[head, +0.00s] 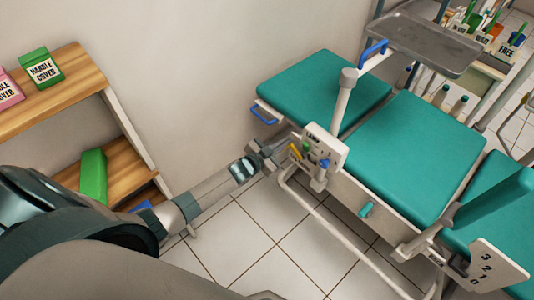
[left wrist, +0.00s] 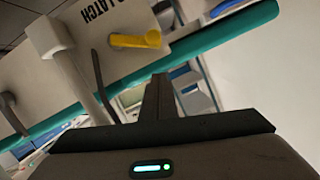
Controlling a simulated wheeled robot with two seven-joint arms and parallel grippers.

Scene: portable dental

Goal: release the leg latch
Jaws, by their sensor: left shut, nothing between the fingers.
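The leg latch shows in the left wrist view as a yellow lever (left wrist: 135,41) on a pale panel (left wrist: 75,70), beside black lettering that ends in "LATCH". In the head view a small yellow lever (head: 296,152) sits on the near side of the chair's white control panel (head: 328,150). My left gripper (head: 284,147) is just left of that panel. In the left wrist view its fingers (left wrist: 158,92) are shut and empty, pointing below and right of the yellow lever, apart from it in the picture. Contact cannot be judged in the head view. My right gripper is not in view.
A blue handle (head: 263,116) sticks out near my gripper. A wooden shelf (head: 70,95) stands left. Tiled floor (head: 270,255) is clear in front.

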